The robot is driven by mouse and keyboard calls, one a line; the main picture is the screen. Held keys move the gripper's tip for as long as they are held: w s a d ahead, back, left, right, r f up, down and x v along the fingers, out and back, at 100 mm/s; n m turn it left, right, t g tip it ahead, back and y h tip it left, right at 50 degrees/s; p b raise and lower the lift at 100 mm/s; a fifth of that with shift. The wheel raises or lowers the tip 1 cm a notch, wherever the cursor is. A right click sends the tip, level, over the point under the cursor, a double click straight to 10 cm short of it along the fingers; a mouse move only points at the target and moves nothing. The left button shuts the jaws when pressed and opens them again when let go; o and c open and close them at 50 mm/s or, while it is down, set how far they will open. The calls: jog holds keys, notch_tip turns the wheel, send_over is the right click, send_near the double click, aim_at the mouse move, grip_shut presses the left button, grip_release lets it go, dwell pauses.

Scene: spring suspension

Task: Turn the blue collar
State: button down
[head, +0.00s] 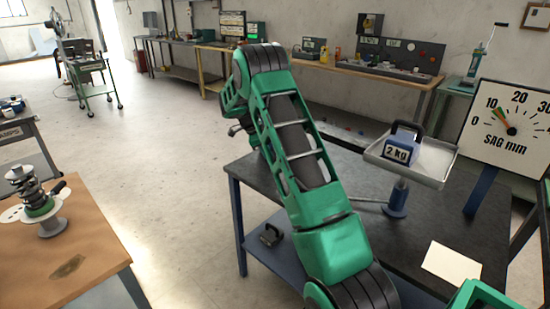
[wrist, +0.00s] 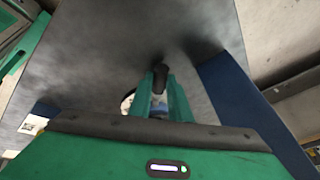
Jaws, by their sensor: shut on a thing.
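The blue collar (head: 397,204) sits around the foot of the post under the weighing tray, on the dark table. A thin metal rod (head: 368,200) runs left from it until my arm hides it. In the wrist view my gripper (wrist: 159,88) is shut on a dark, rounded knob (wrist: 160,74) over a grey surface. I cannot tell whether this knob is the rod's end. My gripper's fingers are not visible in the head view, where my green arm crosses in front. The tray (head: 440,178) carries a blue 2 kg weight (head: 402,145).
A SAG mm dial (head: 511,132) stands right of the tray, its pointer near 10. A blank white card (head: 450,262) lies at the table's front. A wooden bench (head: 95,265) at left holds a spring assembly (head: 40,205). Open floor lies between bench and table.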

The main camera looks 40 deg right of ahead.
jog(key=shift+w+r, duration=0.1)
jog(key=shift+w, duration=0.15)
jog(key=c, duration=1.6)
grip_release()
jog(key=shift+c, duration=0.2)
jog(key=v, duration=1)
jog(key=shift+a+r, duration=0.15)
jog(key=shift+r, duration=0.1)
